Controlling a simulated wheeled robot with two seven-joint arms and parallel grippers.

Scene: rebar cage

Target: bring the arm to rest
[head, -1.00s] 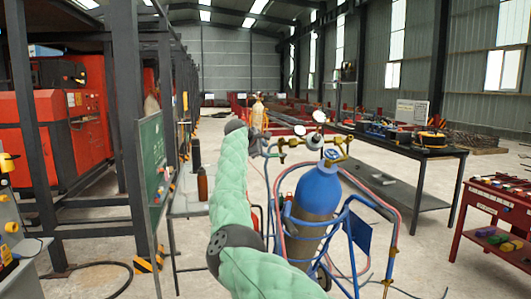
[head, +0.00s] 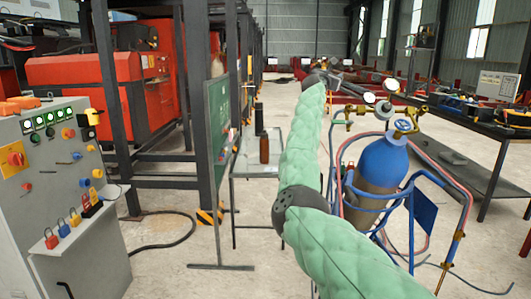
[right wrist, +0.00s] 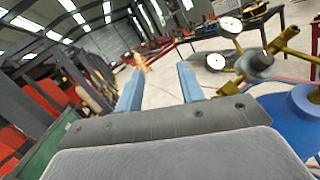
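My right arm, in a green padded sleeve, reaches forward from the bottom right of the head view. My right gripper (head: 323,76) is at its far end, small and partly hidden behind the wrist. In the right wrist view its two blue-grey fingers (right wrist: 158,82) stand apart with nothing between them, so it is open. It is held in the air, and no contact shows. My left arm and left gripper are not in view.
A blue gas cylinder (head: 384,162) with gauges stands on a blue cart just right of my arm; its gauges (right wrist: 230,27) are close to the gripper. A grey control panel (head: 60,190) stands left. A green board (head: 219,120) and small table (head: 250,165) are left of the arm.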

